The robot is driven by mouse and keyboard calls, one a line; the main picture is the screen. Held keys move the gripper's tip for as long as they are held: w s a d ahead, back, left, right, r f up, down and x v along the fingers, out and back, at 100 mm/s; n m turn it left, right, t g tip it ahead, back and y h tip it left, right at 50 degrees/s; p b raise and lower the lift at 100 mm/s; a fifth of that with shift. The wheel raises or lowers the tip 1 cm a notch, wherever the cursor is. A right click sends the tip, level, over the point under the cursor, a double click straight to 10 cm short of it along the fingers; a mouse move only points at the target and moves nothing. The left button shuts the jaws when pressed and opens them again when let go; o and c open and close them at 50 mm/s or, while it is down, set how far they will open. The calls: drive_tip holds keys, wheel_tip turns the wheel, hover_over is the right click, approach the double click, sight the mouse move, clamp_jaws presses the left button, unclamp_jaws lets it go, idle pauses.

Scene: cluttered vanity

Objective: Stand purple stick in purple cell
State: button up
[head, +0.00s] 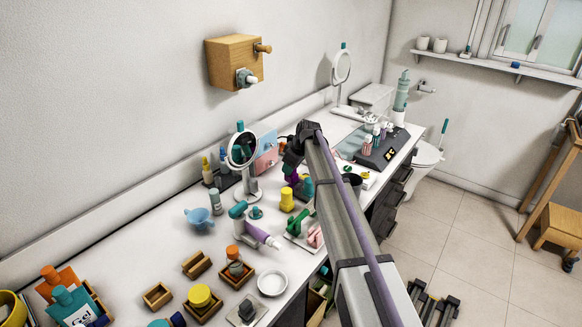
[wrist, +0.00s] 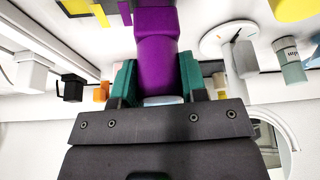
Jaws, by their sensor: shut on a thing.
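My gripper (wrist: 158,78) has teal fingers on both sides of a purple stick (wrist: 156,55) and is shut on it. In the head view the stick (head: 291,178) shows small below my wrist, above the middle of the counter. My arm hides part of the counter there. I cannot make out the purple cell in either view.
A round mirror (head: 242,150) on a white stand is left of my gripper. A yellow container (head: 287,200) stands close below it. Bottles, wooden boxes and a white dish (head: 272,283) crowd the front counter. A dark tray (head: 383,154) with items lies beyond my arm.

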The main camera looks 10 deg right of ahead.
drive_tip(key=shift+f+b, duration=1.7)
drive_tip(key=shift+f, duration=0.1)
idle(0.5)
drive_tip(key=o, duration=1.1)
drive_tip(key=shift+r, duration=0.1)
drive_tip(key=shift+o, duration=0.2)
drive_tip(key=shift+r, duration=0.1)
drive_tip(key=p+v, duration=1)
drive_tip(key=shift+r, duration=0.3)
drive_tip(key=shift+d, duration=0.1)
